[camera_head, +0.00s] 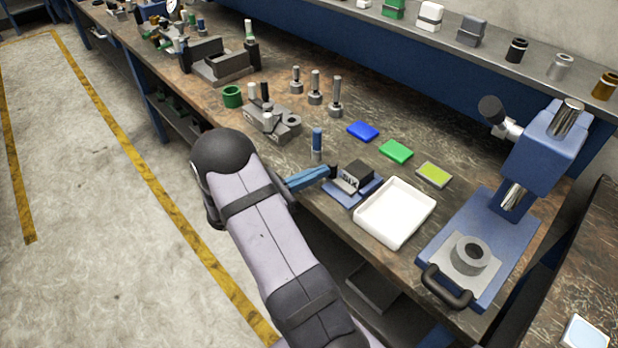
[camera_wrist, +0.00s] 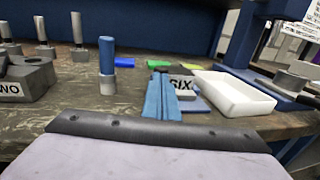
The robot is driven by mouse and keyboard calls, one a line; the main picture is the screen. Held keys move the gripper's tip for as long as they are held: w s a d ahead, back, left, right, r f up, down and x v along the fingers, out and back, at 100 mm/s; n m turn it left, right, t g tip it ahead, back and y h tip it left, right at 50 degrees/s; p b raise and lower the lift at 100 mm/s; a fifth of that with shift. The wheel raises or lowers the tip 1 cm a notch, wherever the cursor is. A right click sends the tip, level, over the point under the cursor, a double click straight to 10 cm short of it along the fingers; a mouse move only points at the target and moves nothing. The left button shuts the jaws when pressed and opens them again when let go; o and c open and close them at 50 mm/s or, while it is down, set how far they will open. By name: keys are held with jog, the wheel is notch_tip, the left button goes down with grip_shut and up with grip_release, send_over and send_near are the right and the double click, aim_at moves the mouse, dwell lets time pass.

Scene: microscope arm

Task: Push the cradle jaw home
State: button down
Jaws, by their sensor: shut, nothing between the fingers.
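The small cradle with a grey jaw block (camera_head: 350,180) labelled "SIX" sits on a blue base (camera_head: 340,198) near the bench's front edge, left of the white tray. The jaw's labelled face also shows in the wrist view (camera_wrist: 182,84). My gripper (camera_head: 331,171) is shut and empty. Its blue fingers reach in from the left, with the tip close beside the cradle's left side. In the wrist view the fingers (camera_wrist: 160,82) overlap the left part of the cradle. I cannot tell whether the tip touches the jaw, or what gap the jaw has.
A white tray (camera_head: 396,209) stands right of the cradle. A blue-topped cylinder (camera_head: 317,143) stands upright just behind the fingers. A blue microscope (camera_head: 500,225) stands at the right. Blue (camera_head: 362,131), green (camera_head: 396,151) and yellow-green (camera_head: 433,173) pieces lie behind. A grey fixture (camera_wrist: 25,82) is labelled "TWO".

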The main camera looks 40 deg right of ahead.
jog(key=shift+r, duration=0.1)
dwell(0.3)
jog(key=w+a+b, duration=0.2)
jog(key=a, duration=1.1)
jog(key=shift+w+a, duration=0.35)
jog(key=shift+a, duration=0.05)
